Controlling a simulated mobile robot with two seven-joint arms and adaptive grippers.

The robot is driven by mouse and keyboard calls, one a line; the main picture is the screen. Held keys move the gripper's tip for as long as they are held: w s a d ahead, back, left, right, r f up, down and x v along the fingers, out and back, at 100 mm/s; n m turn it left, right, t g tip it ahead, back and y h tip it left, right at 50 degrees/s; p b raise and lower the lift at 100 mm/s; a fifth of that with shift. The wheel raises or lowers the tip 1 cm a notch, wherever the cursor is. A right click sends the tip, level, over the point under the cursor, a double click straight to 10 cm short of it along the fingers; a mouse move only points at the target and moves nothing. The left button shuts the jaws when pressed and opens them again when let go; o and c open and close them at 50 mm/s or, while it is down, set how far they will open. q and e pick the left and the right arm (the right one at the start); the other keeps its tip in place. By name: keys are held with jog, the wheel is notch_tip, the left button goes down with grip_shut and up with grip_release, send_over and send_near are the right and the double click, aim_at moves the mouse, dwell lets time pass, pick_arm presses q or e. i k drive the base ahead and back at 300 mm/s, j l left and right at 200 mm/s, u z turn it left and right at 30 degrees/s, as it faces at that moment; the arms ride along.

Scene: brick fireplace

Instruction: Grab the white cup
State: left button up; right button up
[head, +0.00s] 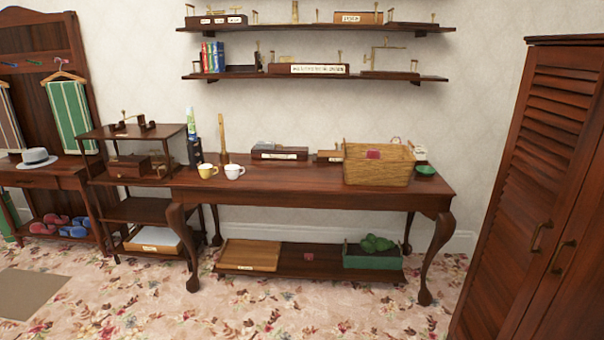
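The white cup (234,172) stands upright on the dark wooden table (300,180), left of the table's middle and near its front edge. A yellow cup (207,171) stands just to its left, close beside it. Nothing covers the white cup in the head view. Neither of my grippers shows in this view.
A wicker basket (378,165) and a green bowl (426,170) are on the table's right part. A dark bottle (195,153) stands behind the cups. A louvred wardrobe (535,180) is at the right. The flowered carpet (220,310) before the table is clear.

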aim_at(232, 171)
jog(key=i+u, duration=0.25)
jog(key=i, duration=0.45)
jog(key=i+l+u, duration=0.25)
jog(key=i, duration=0.45)
